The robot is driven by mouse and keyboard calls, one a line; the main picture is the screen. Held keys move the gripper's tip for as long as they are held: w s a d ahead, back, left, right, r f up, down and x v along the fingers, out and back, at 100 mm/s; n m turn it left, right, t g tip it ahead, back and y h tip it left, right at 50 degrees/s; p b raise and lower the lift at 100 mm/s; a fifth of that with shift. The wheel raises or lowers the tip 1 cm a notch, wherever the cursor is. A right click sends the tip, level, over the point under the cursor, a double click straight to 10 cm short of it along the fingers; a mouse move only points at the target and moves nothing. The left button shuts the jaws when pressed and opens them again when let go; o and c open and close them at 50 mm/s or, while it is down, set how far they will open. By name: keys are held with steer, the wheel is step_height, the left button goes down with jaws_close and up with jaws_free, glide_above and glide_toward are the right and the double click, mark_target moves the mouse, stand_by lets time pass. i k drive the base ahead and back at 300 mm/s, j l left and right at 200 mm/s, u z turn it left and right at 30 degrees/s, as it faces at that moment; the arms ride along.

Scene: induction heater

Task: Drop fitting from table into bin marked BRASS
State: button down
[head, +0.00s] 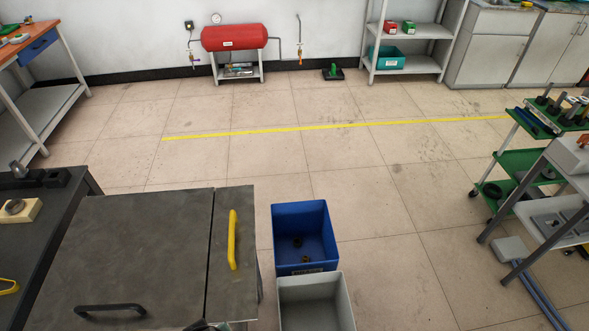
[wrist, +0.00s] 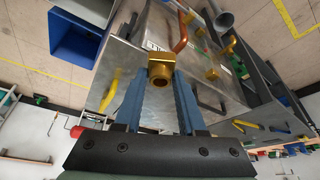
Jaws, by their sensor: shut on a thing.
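My gripper (wrist: 160,82) shows in the wrist view, its two blue fingers shut on a small brass-coloured fitting (wrist: 160,68) with a round open end. In the head view I cannot make out the gripper or the held fitting. A blue bin (head: 287,222) stands on the floor at the centre of the head view, with a few small dark pieces inside. A grey bin (head: 318,290) stands in front of it, partly cut off by the lower edge. The blue bin's front label is too small to read. A blue bin (wrist: 68,35) also shows at upper left in the wrist view.
A dark-topped unit (head: 130,255) with a yellow handle (head: 233,240) and a black handle (head: 110,308) stands left of the bins. A dark bench (head: 62,215) is at far left. A green trolley (head: 515,172) stands at right. Floor beyond the bins is clear.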

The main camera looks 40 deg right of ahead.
mark_target(304, 242)
steer(key=i+l, duration=0.1)
steer(key=l, duration=0.6)
steer(key=i+l+u, duration=0.15)
steer(key=l, duration=1.25)
steer(key=i+l+u, duration=0.1)
steer(key=i+l, duration=0.45)
